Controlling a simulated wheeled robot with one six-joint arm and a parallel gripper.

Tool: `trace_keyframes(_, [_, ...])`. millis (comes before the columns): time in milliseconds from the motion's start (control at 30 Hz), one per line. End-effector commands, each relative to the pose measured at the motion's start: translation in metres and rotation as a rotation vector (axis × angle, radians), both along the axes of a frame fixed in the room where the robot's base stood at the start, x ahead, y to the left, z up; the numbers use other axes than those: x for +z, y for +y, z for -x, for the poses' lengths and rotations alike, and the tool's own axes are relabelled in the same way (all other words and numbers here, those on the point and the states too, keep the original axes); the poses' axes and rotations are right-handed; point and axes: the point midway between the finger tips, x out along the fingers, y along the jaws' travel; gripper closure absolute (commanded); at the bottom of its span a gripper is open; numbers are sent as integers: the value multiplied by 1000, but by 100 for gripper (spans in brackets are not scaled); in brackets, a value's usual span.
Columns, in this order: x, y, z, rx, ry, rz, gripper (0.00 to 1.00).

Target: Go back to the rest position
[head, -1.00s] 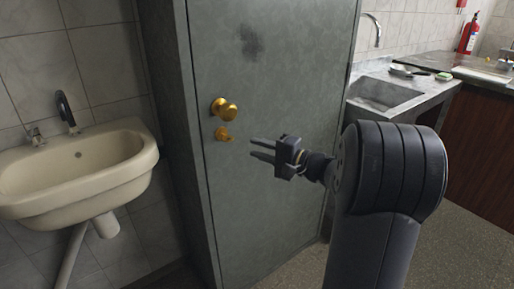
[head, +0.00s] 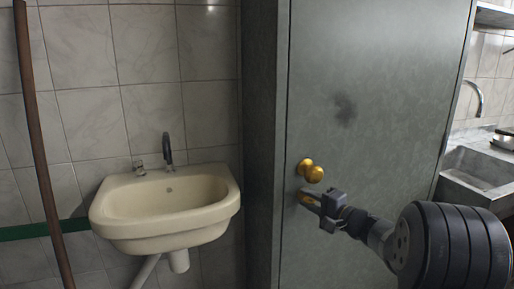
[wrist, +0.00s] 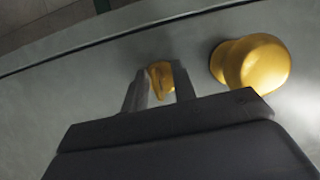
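A grey metal door (head: 385,130) is closed and carries a round gold knob (head: 314,173). A smaller gold lock turn sits just below the knob and is mostly hidden by my gripper in the head view. My gripper (head: 308,199) is in front of that lock turn, pointing at the door. In the wrist view my gripper (wrist: 158,70) shows two fingers standing apart, with the gold lock turn (wrist: 160,84) seen between and beyond them. The knob (wrist: 256,64) is to their right. I cannot tell whether the fingers touch the lock turn.
A cream washbasin (head: 165,207) with a dark tap (head: 168,150) hangs on the tiled wall to the left. A brown pole (head: 40,150) stands at the far left. A metal sink (head: 478,172) is at the right, behind the door unit.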

Motion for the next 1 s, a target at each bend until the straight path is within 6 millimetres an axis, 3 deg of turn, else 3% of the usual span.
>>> trace_keyframes(567, [-5,0,0,1,13,-40,74])
trace_keyframes(1000, [-1,-56,64,-5,15,-47,74])
